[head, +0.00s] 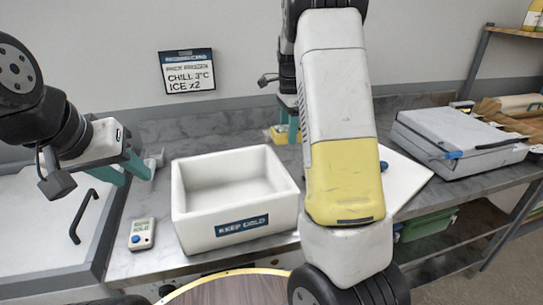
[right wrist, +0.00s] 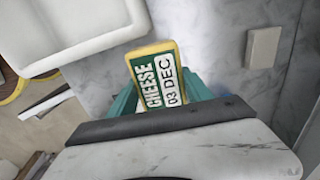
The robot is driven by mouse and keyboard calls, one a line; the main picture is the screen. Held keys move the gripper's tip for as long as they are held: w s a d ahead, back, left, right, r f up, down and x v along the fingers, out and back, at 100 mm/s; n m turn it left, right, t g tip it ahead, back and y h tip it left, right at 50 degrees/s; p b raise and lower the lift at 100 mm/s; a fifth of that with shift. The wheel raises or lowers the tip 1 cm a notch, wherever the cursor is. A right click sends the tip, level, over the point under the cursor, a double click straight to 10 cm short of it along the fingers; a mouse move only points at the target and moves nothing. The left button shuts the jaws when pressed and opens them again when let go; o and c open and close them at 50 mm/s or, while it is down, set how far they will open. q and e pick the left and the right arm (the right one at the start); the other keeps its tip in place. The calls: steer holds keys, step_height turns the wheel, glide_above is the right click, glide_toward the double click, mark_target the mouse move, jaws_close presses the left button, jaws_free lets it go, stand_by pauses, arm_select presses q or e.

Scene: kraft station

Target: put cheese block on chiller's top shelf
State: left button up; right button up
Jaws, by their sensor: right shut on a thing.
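The cheese block (head: 279,135) is yellow with a green and white label; it is mostly hidden behind my right arm in the head view. In the right wrist view the cheese block (right wrist: 158,75) shows its label, "CHEESE 03 DEC", between teal fingers. My right gripper (head: 288,130) is shut on it, behind the white tub near the back of the counter. I cannot tell whether the block touches the counter. My left gripper (head: 124,170) is open and empty, left of the tub. A pale panel with a black handle (head: 83,216) is at far left; I cannot tell whether it is the chiller. No shelf inside a chiller shows.
The white "KEEP COLD" tub (head: 184,213) stands empty on the grey counter. A small device (head: 142,234) lies left of it. A white board (head: 405,184) and grey case (head: 460,140) are at right.

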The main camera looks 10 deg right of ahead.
step_height(320, 180, down, 13)
steer(key=shift+r, duration=0.1)
stand_by(0.3)
steer(key=o, duration=1.6)
